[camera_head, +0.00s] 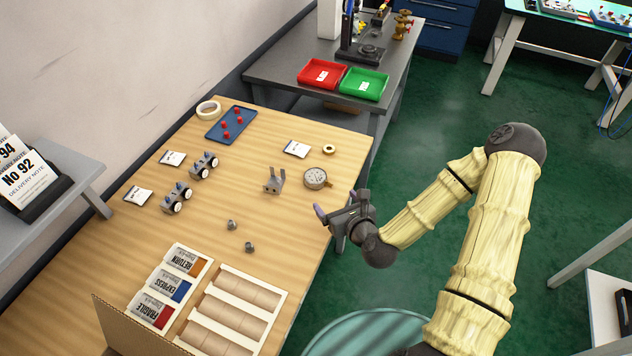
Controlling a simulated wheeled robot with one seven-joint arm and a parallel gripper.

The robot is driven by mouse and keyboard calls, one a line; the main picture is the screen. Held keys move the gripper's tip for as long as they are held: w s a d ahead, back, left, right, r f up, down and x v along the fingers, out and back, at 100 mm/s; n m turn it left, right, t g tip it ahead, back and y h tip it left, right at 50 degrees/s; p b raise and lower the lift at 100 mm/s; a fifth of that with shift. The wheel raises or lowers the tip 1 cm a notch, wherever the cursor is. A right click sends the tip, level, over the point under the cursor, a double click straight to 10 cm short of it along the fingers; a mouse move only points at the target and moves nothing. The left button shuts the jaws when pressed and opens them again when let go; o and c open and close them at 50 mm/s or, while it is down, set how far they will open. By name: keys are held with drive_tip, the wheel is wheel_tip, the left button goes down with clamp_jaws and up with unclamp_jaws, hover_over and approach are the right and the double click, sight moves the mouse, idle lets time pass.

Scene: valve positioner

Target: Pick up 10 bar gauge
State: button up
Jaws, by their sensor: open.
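A round gauge (315,178) with a pale dial and a brass-coloured stem lies on the wooden table near its right edge. It is the only gauge I can make out; its markings are too small to read. My gripper (325,222) is open and empty at the right edge of the table, below and slightly right of the gauge in the picture. It is apart from the gauge. My arm reaches in from the right over the floor. Nothing covers the gauge.
A grey bracket (274,181) stands just left of the gauge, with a small tape roll (329,149) and a card (297,149) behind. Two small grey fittings (232,225) lie nearer. The wooden table (290,235) is clear between.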

sight(318, 181)
drive_tip(key=shift+w+a+f+b, duration=0.3)
drive_tip(key=shift+w+f+b, duration=0.25)
drive_tip(key=shift+b, duration=0.25)
drive_tip(key=w+b, duration=0.1)
drive_tip(key=b, duration=0.3)
drive_tip(key=shift+w+f, duration=0.1)
drive_tip(key=shift+w+a+b, duration=0.1)
drive_tip(key=shift+b, duration=0.35)
drive_tip(key=b, duration=0.5)
drive_tip(key=shift+w+a+f, duration=0.25)
drive_tip(key=shift+a, duration=0.1)
drive_tip(key=x, duration=0.6)
drive_tip(key=shift+w+a+r, duration=0.1)
drive_tip(key=shift+w+a, duration=0.05)
drive_tip(key=shift+w, duration=0.15)
drive_tip(key=shift+w+a, duration=0.1)
drive_tip(key=shift+w, duration=0.2)
drive_tip(key=shift+p+x, duration=0.35)
drive_tip(key=shift+x, duration=2.3)
